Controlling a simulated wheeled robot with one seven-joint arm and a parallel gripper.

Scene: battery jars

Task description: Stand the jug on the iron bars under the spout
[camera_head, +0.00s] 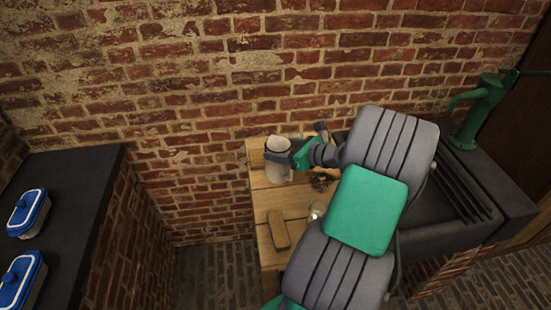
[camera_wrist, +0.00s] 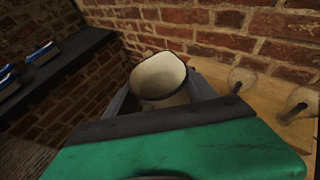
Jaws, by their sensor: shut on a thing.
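The cream jug (camera_head: 279,160) is at the back left of the wooden table, near the brick wall. My gripper (camera_head: 296,155) is shut on the jug from its right side. In the wrist view the jug (camera_wrist: 160,78) shows its open, dark-rimmed mouth between my fingers. I cannot tell whether its base touches the table. The green pump with its spout (camera_head: 462,97) stands at the far right, over a dark stone sink. Iron bars (camera_head: 460,193) lie across the sink below the spout. My arm hides part of the sink.
On the wooden table (camera_head: 265,236) lie a wooden block (camera_head: 278,229) and a dark scrubby bundle (camera_head: 322,181). Clear glass vessels (camera_wrist: 243,78) show at right in the wrist view. Blue-lidded containers (camera_head: 28,213) stand on a dark counter at left. A floor gap separates counter and table.

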